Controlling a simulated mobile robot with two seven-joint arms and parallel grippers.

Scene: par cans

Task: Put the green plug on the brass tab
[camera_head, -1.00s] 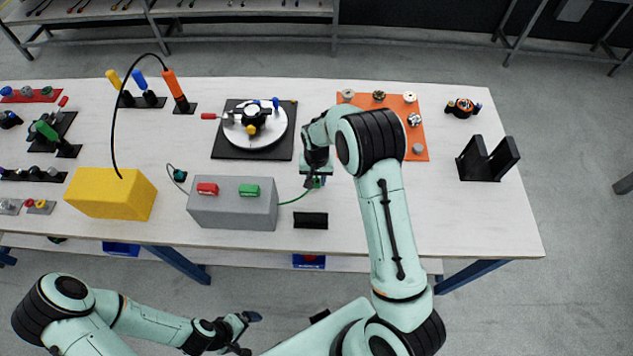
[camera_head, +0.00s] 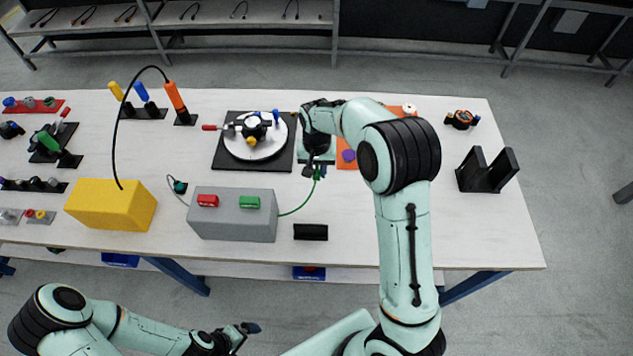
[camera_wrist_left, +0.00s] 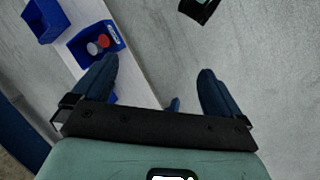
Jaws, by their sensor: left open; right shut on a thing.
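My right gripper (camera_head: 316,167) is shut on the green plug (camera_head: 317,174), above the table between the round fixture and the orange mat. The gripper hides most of the plug. A green cable runs from it to the grey box (camera_head: 230,225). The fixture is a white disc (camera_head: 273,148) with a dark hub on a black plate (camera_head: 226,158). Coloured pieces sit around the hub, one of them yellow (camera_head: 251,141). I cannot tell for sure which part is the brass tab. My left gripper (camera_head: 251,333) is open and empty off the table's front edge; it also shows in the left wrist view (camera_wrist_left: 156,72).
A yellow box (camera_head: 105,205) with an arching black cable stands at the left, below upright coloured handles (camera_head: 176,98). A black block (camera_head: 310,232) lies near the front edge. A black cradle (camera_head: 487,172) stands at the right. The table's front right is clear.

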